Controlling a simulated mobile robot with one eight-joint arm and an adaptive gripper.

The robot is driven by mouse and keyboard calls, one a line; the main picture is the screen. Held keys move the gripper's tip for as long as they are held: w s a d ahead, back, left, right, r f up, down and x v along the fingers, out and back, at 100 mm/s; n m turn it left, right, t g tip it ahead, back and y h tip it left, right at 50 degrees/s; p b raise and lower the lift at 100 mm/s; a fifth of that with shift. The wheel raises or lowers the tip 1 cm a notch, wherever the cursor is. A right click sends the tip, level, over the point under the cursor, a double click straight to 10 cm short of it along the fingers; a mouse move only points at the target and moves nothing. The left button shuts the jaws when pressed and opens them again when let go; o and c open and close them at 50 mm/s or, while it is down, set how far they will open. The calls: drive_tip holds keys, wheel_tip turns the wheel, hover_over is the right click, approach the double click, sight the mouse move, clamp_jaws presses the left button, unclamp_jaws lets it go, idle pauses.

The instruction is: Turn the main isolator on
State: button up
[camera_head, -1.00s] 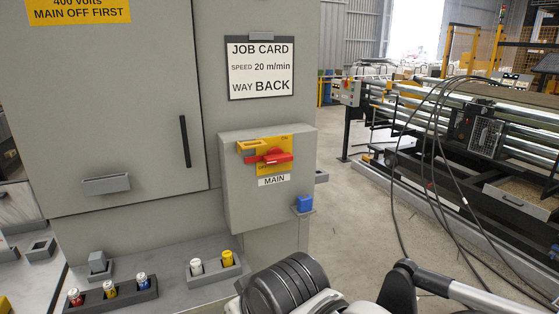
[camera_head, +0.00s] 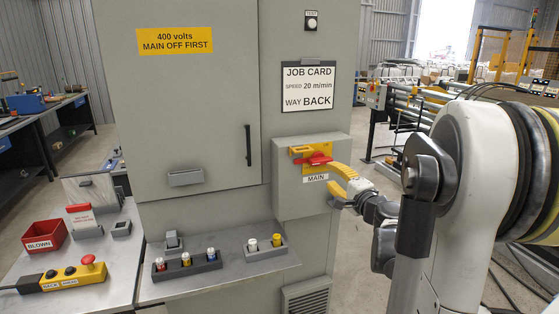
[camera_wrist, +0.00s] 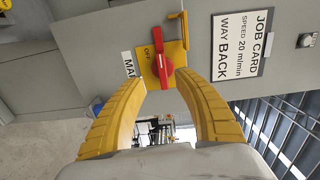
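The main isolator is a red handle (camera_head: 314,159) on a yellow plate (camera_head: 309,169), on a grey box labelled MAIN on the cabinet's right side. The handle lies roughly level in the head view. In the wrist view the scene is turned, and the red handle (camera_wrist: 162,65) stands near upright beside the word OFF. My gripper (camera_head: 332,176) has yellow fingers spread apart just in front of the box. In the wrist view my gripper (camera_wrist: 160,82) is open and empty, its tips on either side of the handle's lower end; contact cannot be told.
A yellow hasp-like piece (camera_wrist: 178,30) sits beside the handle. A job card (camera_head: 308,87) hangs above the box. A shelf (camera_head: 218,284) with coloured fuses juts out below. A bench (camera_head: 110,240) with a red bin (camera_head: 46,237) and yellow pendant (camera_head: 73,276) stands left.

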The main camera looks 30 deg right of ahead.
sight(323, 163)
drive_tip(key=shift+m, duration=0.3)
drive_tip(key=b+x, duration=0.1)
drive_tip(key=x, duration=0.2)
drive_tip(key=d+b+x, duration=0.1)
drive_tip(key=x, duration=0.6)
drive_tip(key=shift+w+d+r+b, duration=0.15)
drive_tip(key=shift+d+b, duration=0.25)
drive_tip(key=shift+d, duration=0.05)
clamp_jaws()
